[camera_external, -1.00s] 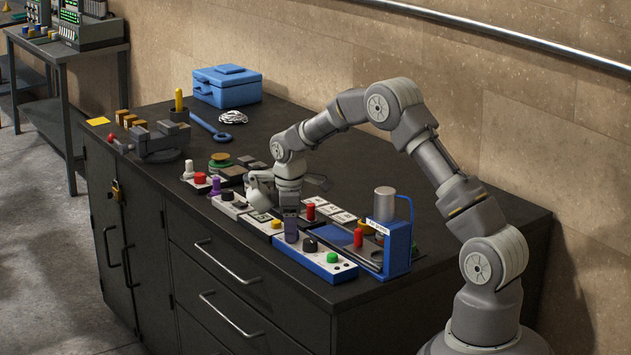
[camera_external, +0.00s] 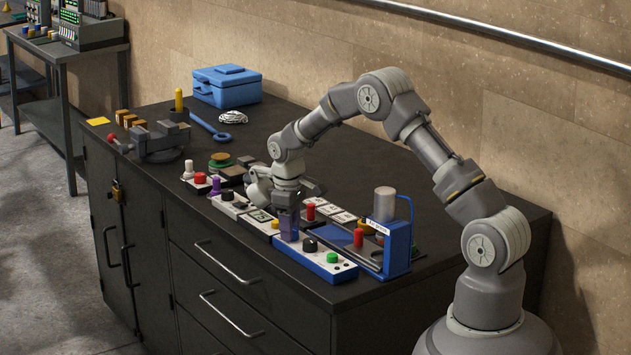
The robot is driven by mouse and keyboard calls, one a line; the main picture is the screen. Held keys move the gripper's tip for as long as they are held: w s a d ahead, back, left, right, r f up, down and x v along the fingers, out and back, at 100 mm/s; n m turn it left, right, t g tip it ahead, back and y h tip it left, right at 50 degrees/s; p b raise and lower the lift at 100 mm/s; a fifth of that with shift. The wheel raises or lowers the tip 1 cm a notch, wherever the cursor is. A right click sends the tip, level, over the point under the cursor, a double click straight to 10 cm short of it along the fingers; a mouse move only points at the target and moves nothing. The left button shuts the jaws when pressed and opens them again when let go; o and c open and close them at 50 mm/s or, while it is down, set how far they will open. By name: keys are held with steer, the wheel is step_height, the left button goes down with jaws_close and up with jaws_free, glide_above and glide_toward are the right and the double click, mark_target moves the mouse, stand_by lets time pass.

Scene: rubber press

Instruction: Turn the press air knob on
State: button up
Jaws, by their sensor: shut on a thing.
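A blue-edged white control panel (camera_external: 320,262) lies along the front edge of the bench. It carries a black knob (camera_external: 310,246) and a green button (camera_external: 332,257). My gripper (camera_external: 288,232) points down over the panel's left end, left of the black knob. Its jaws are shut on a small knob there, which the fingers mostly hide. I cannot read any label or tell which way this knob points. The blue press (camera_external: 397,248), with a grey cylinder (camera_external: 385,204) on top, stands at the panel's right rear.
Red-handled parts (camera_external: 358,238) stand close behind the panel. A purple knob (camera_external: 215,184), a red button (camera_external: 200,178) and other small panels are left of my gripper. A vise (camera_external: 160,143) and a blue toolbox (camera_external: 228,87) are farther back. The bench's rear right is clear.

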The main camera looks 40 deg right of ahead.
steer(key=m+p, duration=0.3)
steer(key=m, duration=0.3)
steer(key=shift+w+r+m, duration=0.1)
steer(key=shift+m, duration=0.2)
steer(key=m+p, duration=0.2)
steer(key=m, duration=0.4)
steer(key=shift+d+g+p, duration=0.15)
steer(key=shift+g+p, duration=0.25)
steer(key=shift+m, duration=0.4)
steer(key=o, duration=1)
steer(key=r+p, duration=0.1)
steer(key=r, duration=0.6)
steer(key=shift+w+a+r+p, duration=0.2)
steer(key=shift+r+p, duration=0.1)
steer(key=shift+p, duration=0.1)
